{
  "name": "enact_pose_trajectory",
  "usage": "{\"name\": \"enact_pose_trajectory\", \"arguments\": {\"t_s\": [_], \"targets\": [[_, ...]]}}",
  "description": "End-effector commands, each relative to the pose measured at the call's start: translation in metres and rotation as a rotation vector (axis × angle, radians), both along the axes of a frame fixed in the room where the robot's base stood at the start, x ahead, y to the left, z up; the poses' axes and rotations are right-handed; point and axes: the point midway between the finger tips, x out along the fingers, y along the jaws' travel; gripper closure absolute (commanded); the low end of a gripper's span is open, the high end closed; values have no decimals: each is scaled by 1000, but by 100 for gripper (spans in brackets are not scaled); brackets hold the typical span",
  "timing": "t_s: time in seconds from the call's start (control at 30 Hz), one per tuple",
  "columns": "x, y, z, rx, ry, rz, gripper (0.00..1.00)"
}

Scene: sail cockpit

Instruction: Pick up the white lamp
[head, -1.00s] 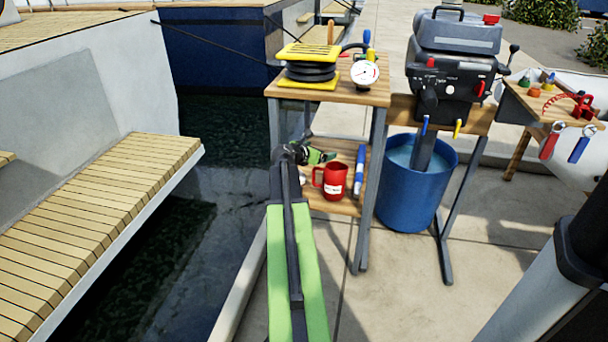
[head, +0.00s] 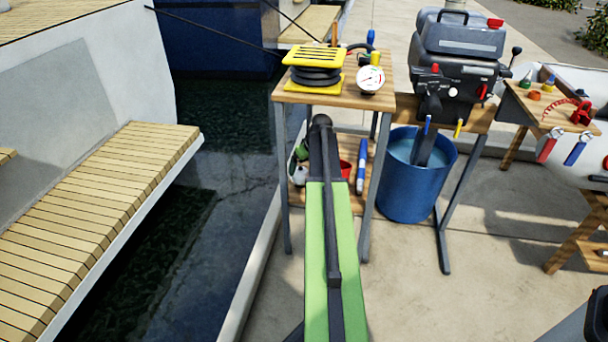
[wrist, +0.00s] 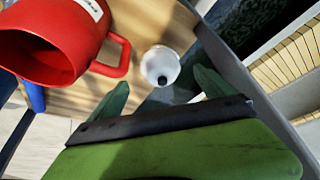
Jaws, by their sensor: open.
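The white lamp (wrist: 160,66), a small rounded white thing with a dark spot in its middle, stands on the lower wooden shelf in the wrist view. It also shows in the head view (head: 300,176), small, just left of my arm. My gripper (wrist: 161,80) is open and empty. Its two green fingers point toward the lamp, one on either side of it in the picture; I cannot tell how far away it is. In the head view my arm hides most of the gripper.
A red mug (wrist: 52,40) stands close beside the lamp, its handle toward it. A blue-and-white tube (head: 361,166) is further right on the shelf. The upper shelf (head: 330,98) carries a yellow hose reel (head: 314,72) and a gauge (head: 370,79). Water lies to the left, a blue bucket (head: 410,190) to the right.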

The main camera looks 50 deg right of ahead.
Motion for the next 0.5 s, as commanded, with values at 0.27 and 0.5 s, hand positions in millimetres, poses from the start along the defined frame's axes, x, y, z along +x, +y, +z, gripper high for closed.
{"name": "enact_pose_trajectory", "arguments": {"t_s": [0.27, 0.5], "targets": [[14, 6, -23, 2, 2, 12, 7], [20, 6, -31, 1, 2, 14, 7]]}}
